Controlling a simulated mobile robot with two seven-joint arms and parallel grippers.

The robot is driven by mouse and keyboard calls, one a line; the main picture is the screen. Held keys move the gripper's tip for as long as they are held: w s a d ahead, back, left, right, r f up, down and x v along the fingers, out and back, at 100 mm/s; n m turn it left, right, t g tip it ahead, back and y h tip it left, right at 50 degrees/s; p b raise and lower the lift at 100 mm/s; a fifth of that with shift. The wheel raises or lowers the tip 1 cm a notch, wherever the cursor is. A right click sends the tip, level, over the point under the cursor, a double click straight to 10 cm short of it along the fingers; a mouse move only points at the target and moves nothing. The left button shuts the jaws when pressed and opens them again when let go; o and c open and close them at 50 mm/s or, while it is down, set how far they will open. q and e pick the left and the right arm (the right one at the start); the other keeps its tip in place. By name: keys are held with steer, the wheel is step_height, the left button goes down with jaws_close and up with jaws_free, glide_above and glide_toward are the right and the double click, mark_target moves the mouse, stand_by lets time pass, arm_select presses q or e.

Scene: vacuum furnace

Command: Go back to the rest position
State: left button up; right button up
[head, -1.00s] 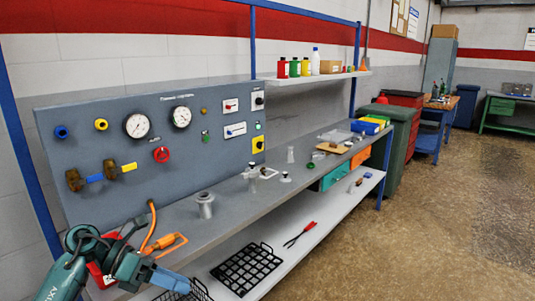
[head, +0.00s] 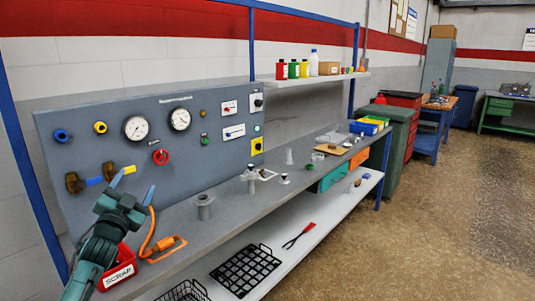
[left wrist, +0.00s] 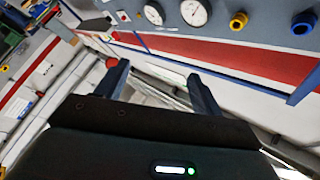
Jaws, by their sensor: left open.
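My left gripper (head: 133,186) is in the head view at the lower left, in front of the grey gauge panel (head: 210,108). Its two blue fingers point up and stand apart, with nothing between them. They also show apart and empty in the left wrist view (left wrist: 157,78), with the panel tilted at the top behind them. The fingers overlap the panel's lower left in the picture, near a brass valve with a yellow handle (head: 110,170); I cannot tell the distance. My right gripper is not in view.
A red scrap bin (head: 117,277) is beside my left forearm. An orange tool with a hose (head: 165,247) and a grey metal cylinder (head: 204,207) are on the bench (head: 235,205). Black wire baskets (head: 247,270) and red-handled tongs (head: 299,236) lie on the lower shelf. The floor at right is clear.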

arm_select(q)
step_height(320, 180, down, 8)
steer(key=a+n+g+y, duration=0.2)
steer(key=n+g, duration=0.2)
steer(key=n, duration=0.2)
steer(key=s+d+f+m+g+h, duration=0.1)
steer(key=s+d+f, duration=0.45)
steer(key=f, duration=0.25)
steer(key=s+d+f+g+h, duration=0.2)
steer(key=s+d+f, duration=0.2)
steer(key=s+f, duration=0.35)
steer(key=s+d+f+g, duration=0.1)
steer(key=s+d+f, duration=0.2)
steer(key=s, duration=0.5)
steer(key=s+d+f+g+h, duration=0.1)
steer(key=s+d+f, duration=0.2)
steer(key=s, duration=0.6)
steer(key=s+d+f+g+h, duration=0.1)
steer(key=s+d+f, duration=0.2)
steer(key=s, duration=0.6)
steer(key=d, duration=0.2)
steer(key=shift+d+f+g, duration=0.3)
steer(key=shift+g, duration=0.1)
